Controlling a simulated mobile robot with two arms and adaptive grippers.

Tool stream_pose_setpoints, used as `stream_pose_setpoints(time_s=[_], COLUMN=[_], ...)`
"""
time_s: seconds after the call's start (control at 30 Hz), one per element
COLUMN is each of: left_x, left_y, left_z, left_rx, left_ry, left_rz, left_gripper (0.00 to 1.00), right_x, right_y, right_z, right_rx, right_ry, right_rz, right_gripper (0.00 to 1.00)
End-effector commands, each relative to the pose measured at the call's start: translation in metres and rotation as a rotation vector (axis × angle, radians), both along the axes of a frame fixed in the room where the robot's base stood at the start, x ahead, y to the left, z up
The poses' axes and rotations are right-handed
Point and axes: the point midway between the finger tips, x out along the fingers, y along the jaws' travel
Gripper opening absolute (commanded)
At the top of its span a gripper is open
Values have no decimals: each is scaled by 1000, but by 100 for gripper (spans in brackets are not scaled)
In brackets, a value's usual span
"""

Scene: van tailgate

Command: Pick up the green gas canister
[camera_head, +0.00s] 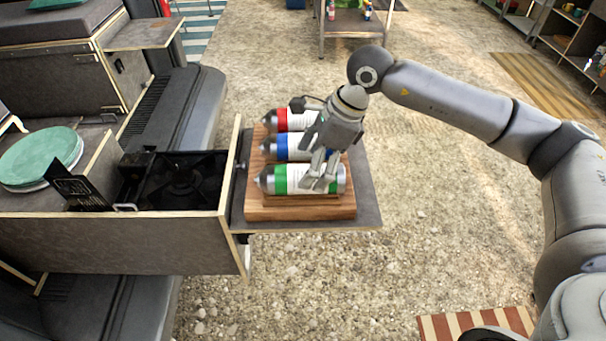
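The green gas canister (281,180), white with a green band and a grey nozzle end at left, lies on its side in a wooden rack (300,210). It is the canister nearest the front. My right gripper (322,183) points down over its right half, with the fingers at the canister's white body. The fingers look spread, but I cannot tell whether they press on it. A blue-banded canister (283,147) and a red-banded canister (285,120) lie behind it, partly hidden by my gripper. My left gripper is not in view.
The rack stands on a grey shelf (368,196) at the end of a van drawer (120,240). The drawer holds a black stove (182,182). Green plates (40,157) are stacked at left. Open gravel lies right of the shelf.

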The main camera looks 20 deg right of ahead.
Motion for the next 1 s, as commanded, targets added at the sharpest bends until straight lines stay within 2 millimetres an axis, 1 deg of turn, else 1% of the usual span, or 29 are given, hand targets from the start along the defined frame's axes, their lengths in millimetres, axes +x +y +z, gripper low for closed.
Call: stream_pose_setpoints(time_s=[0.07,0.2,0.3,0.33,0.47,0.67,0.8,1.0], left_x=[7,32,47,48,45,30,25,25], left_y=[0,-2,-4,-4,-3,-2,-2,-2], left_z=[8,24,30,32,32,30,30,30], left_rx=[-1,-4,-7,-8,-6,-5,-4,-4], left_ry=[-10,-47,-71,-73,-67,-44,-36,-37], left_rz=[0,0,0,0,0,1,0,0], left_gripper=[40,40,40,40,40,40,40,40], right_x=[1,5,7,7,8,9,9,9], right_y=[2,7,12,13,15,16,16,16], right_z=[-4,-20,-34,-38,-46,-48,-47,-47], right_rx=[0,0,0,1,0,1,1,1], right_ry=[2,5,4,4,1,0,0,0], right_rz=[0,0,1,1,-1,-1,-1,-1], right_gripper=[84,84,84,84,84,84,67,41])
